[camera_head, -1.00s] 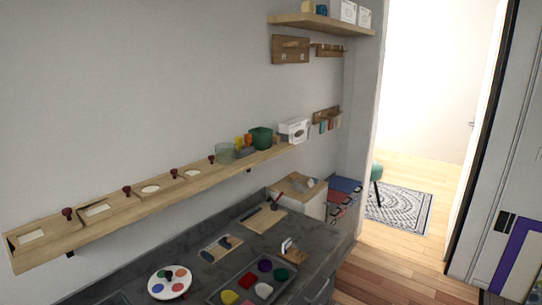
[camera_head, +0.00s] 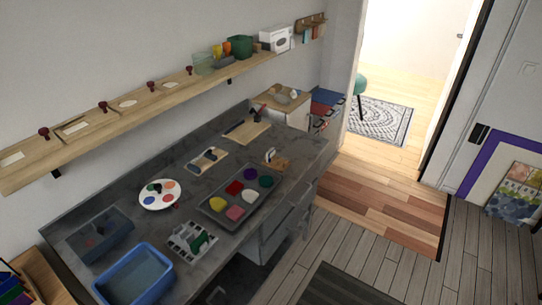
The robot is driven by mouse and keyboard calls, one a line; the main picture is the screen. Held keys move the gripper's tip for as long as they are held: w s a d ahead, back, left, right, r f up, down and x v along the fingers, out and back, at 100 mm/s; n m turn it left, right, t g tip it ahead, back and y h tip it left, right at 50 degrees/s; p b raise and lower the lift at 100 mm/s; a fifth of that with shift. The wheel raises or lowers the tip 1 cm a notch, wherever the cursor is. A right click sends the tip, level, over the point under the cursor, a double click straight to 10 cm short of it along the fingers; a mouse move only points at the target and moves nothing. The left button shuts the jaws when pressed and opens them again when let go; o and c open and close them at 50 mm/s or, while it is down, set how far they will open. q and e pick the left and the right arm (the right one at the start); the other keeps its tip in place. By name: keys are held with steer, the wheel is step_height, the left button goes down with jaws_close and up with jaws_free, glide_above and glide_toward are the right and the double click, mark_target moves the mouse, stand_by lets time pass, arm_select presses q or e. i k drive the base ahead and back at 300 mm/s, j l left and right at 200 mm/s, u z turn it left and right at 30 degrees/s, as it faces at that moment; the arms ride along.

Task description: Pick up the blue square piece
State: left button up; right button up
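I cannot make out a blue square piece for certain. A grey tray (camera_head: 259,206) on the dark workbench (camera_head: 190,222) holds several coloured pieces: purple (camera_head: 250,173), green (camera_head: 266,181), red (camera_head: 234,187), white (camera_head: 249,196), yellow (camera_head: 217,203) and pink (camera_head: 235,212). Their exact shapes are too small to tell. A white round palette (camera_head: 146,198) with coloured spots, one of them blue, lies left of the tray. Neither of my grippers is in view.
A blue bin (camera_head: 134,277), a dark tray (camera_head: 100,235) and a white rack (camera_head: 191,243) stand at the bench's near left end. A wooden shelf (camera_head: 140,101) runs along the wall above. Open floor (camera_head: 380,235) lies to the right, with a doorway behind.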

mark_target(270, 152)
steer(key=u, duration=1.15)
steer(key=z, duration=1.25)
steer(key=i+l+u, duration=0.2)
steer(key=i+l, duration=0.25)
steer(key=k+l, duration=0.05)
steer(key=l, duration=0.05)
